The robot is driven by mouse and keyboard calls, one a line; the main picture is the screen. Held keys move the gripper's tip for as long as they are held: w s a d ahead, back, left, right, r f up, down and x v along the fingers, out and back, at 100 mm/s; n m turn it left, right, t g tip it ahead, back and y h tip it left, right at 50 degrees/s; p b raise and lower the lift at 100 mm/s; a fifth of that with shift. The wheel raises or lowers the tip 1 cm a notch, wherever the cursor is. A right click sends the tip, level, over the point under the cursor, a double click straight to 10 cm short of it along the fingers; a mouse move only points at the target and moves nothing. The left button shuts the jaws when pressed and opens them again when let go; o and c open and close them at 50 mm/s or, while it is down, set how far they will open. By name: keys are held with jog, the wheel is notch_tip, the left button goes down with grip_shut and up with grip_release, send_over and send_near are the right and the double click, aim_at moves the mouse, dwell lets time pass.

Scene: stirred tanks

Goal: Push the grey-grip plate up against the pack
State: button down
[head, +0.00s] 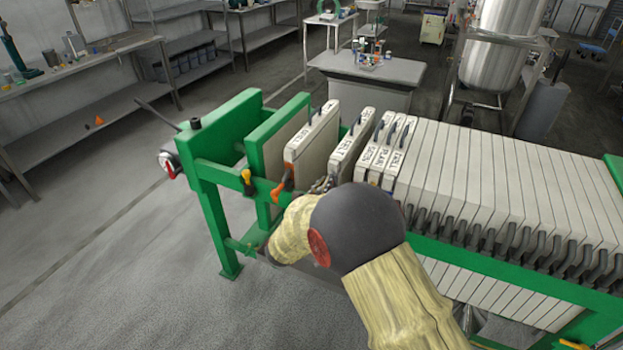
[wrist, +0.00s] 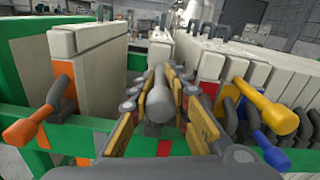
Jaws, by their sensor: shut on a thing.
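The grey-grip plate (head: 350,142) is a pale slab hung upright in the green press frame, its top label seeming to read "FELT". Its grey grip (wrist: 158,103) juts toward me in the wrist view, between the two fingers of my gripper (wrist: 160,88), which are shut on it. In the head view my arm hides most of my gripper and the grip. The pack (head: 500,185) is a row of close-set pale plates to the right. A narrow gap shows between the plate's top and the pack's first plate.
Yellow (wrist: 265,106) and blue (wrist: 270,148) grips stick out at the pack's near end, right of my fingers. A green rail (wrist: 85,137) runs below.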

jog(key=s+d, duration=0.1)
jog(key=d, duration=0.1)
jog(key=s+d, duration=0.1)
jog(key=d, duration=0.1)
jog(key=shift+s+p, duration=0.15)
jog(key=shift+p, duration=0.15)
jog(key=shift+d+f, duration=0.1)
jog(key=c, duration=1.7)
grip_release()
jog(key=shift+o, duration=0.4)
jog(key=shift+s+a+f, duration=0.2)
jog(key=shift+s+f, duration=0.05)
jog(key=shift+s, duration=0.05)
jog(key=v, duration=1.1)
jog(key=shift+a+r, duration=0.25)
jog(key=shift+r, duration=0.05)
